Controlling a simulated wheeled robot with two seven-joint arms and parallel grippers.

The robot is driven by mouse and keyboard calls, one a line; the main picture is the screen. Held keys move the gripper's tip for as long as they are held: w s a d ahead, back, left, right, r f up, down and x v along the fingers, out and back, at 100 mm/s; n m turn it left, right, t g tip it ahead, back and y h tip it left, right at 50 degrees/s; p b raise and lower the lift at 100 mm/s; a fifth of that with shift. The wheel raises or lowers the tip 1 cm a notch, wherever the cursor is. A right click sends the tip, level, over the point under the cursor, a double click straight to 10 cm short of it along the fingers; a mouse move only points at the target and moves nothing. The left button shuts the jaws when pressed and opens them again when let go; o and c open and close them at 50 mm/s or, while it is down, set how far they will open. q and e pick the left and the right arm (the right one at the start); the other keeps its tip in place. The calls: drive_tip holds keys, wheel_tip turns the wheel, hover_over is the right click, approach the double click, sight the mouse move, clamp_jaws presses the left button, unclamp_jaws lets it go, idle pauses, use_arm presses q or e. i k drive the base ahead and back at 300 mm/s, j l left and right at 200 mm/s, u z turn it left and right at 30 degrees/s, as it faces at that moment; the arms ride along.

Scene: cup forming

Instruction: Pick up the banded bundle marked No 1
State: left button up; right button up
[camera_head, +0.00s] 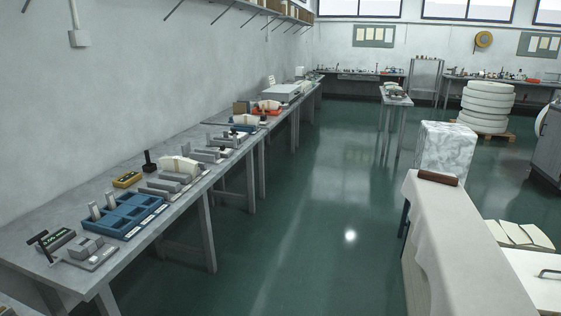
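I cannot make out a bundle marked No 1; any markings are too small to read at this distance. Cream, curved pieces that may be stacks of cup blanks stand on the long grey bench at left: one group (179,164) near the middle of the bench, a smaller one (243,120) farther back, and another (268,105) by an orange-red tray. Whether they are banded is not clear. Neither of my grippers is in view.
The long bench (190,202) also holds a blue compartment tray (128,213), a yellow box (127,179) and grey fixtures. A cloth-covered table (455,245) stands at right with a brown roll (438,177). The green floor (330,230) between is clear.

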sight(244, 119)
drive_tip(key=i+j, duration=0.1)
drive_tip(key=i, duration=3.75)
drive_tip(key=l+z, duration=0.05)
drive_tip(key=l, duration=0.05)
